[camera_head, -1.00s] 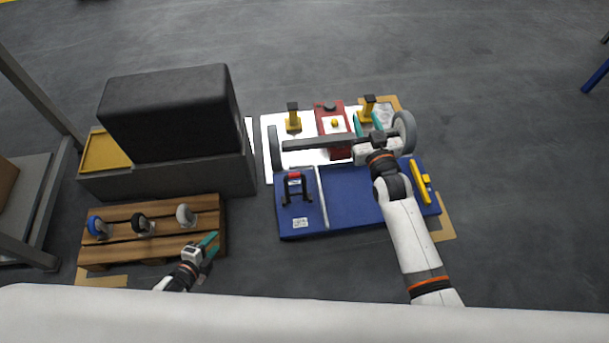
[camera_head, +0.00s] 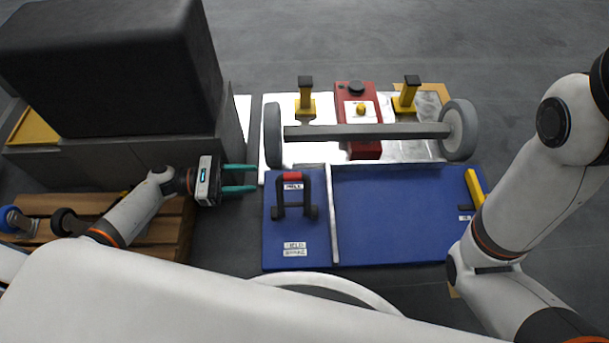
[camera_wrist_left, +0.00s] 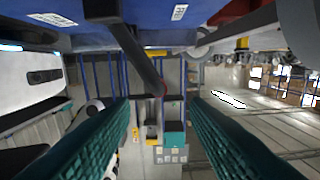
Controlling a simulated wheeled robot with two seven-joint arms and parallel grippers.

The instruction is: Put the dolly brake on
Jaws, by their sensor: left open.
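A black U-shaped handle with a red grip (camera_head: 293,178) stands on the left section of the blue platform (camera_head: 390,215); its label is too small to read surely, and I cannot tell whether the brake is on or off. My left gripper (camera_head: 254,178) has teal fingers, open and empty, pointing right toward the handle with a gap between them. In the left wrist view the spread fingers (camera_wrist_left: 160,100) show with a dark bar (camera_wrist_left: 135,55) between and above them; I cannot tell which part it is. My right arm enters at the right; its gripper is out of frame.
A grey-wheeled axle (camera_head: 365,131) lies behind the blue platform, over a red box (camera_head: 366,150) with a yellow knob. Yellow posts (camera_head: 305,98) stand behind it. A black block (camera_head: 110,70) sits on a grey cabinet at left. Casters (camera_head: 67,222) stand on a wooden pallet (camera_head: 170,235).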

